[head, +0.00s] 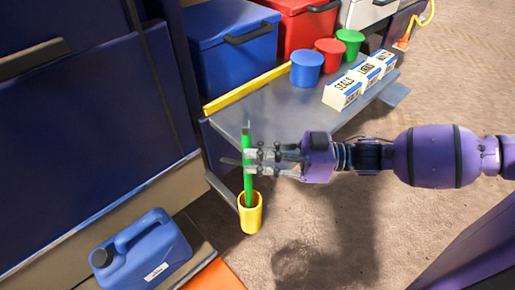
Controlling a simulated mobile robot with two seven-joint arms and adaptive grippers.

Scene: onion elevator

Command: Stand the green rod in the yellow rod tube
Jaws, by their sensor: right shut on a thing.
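The green rod (248,182) is upright in the head view, and its lower end is inside the mouth of the yellow rod tube (251,218). Whether it touches the bottom is hidden by the tube wall. The tube stands upright at the corner of the grey shelf. My right gripper (252,160) comes in from the right and is shut on the rod above the tube. My left gripper is out of view.
Blue (306,68), red (330,54) and green cups (350,43) and white labelled boxes (342,92) stand on the grey shelf (285,112). A blue jerrycan (145,255) is at the lower left. Blue (226,55) and red bins (300,22) are behind.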

